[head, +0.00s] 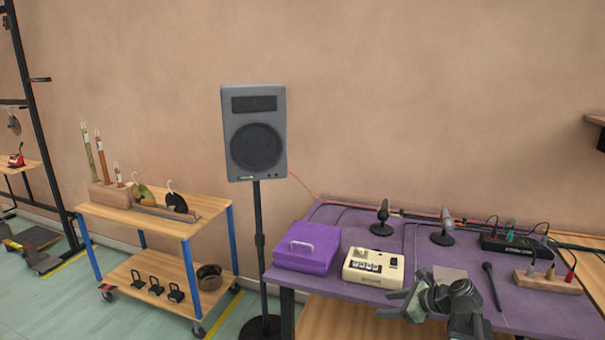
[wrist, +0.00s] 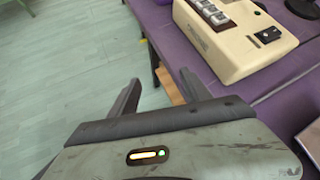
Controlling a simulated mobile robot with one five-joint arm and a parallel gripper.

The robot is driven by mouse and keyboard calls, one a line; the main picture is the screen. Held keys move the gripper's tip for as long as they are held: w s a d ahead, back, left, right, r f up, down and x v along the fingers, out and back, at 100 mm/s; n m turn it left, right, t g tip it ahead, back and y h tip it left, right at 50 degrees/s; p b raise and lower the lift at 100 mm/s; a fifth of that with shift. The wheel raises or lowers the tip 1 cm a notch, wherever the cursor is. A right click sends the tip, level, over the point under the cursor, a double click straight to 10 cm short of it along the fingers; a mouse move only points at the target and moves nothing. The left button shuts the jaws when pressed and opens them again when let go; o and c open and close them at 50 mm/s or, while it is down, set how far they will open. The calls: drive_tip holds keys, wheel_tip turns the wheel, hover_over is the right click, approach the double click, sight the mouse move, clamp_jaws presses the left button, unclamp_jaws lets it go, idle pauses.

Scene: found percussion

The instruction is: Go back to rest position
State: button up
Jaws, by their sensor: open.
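My gripper (head: 401,304) is in the head view at the lower right, held over the front edge of the purple table. Its jaws are open and nothing is between them. In the wrist view my gripper (wrist: 158,92) shows two dark fingers spread apart, with the floor and the table's edge beyond them. The cream box with several buttons (head: 373,267) lies on the table just behind my gripper, apart from it. It also shows at the upper right of the wrist view (wrist: 235,45).
A purple case (head: 307,247) sits at the table's left end. Microphones (head: 382,218), a black cable box (head: 514,245) and a wooden block with plugs (head: 548,282) stand on the purple table (head: 464,262). A speaker (head: 254,133) on a stand and a wooden cart (head: 163,220) are left.

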drive_tip(key=s+a+f+n+g+h+b, duration=0.25)
drive_tip(key=s+a+f+n, duration=0.3)
drive_tip(key=a+n, duration=0.35)
drive_tip(key=s+a+f+n+g+h+b, duration=0.15)
drive_tip(key=s+a+f+n+g, duration=0.25)
drive_tip(key=a+f+n, duration=0.4)
drive_tip(key=s+d+n+g+h+p, duration=0.1)
drive_tip(key=s+d+n+h, duration=0.2)
drive_tip(key=d+n, duration=0.35)
wheel_tip(320, 180, up, 16)
drive_tip(key=a+n+p, duration=0.1)
drive_tip(key=a+p, duration=0.1)
drive_tip(key=p, duration=1.3)
drive_tip(key=shift+w+f, duration=0.15)
drive_tip(key=shift+f, duration=0.05)
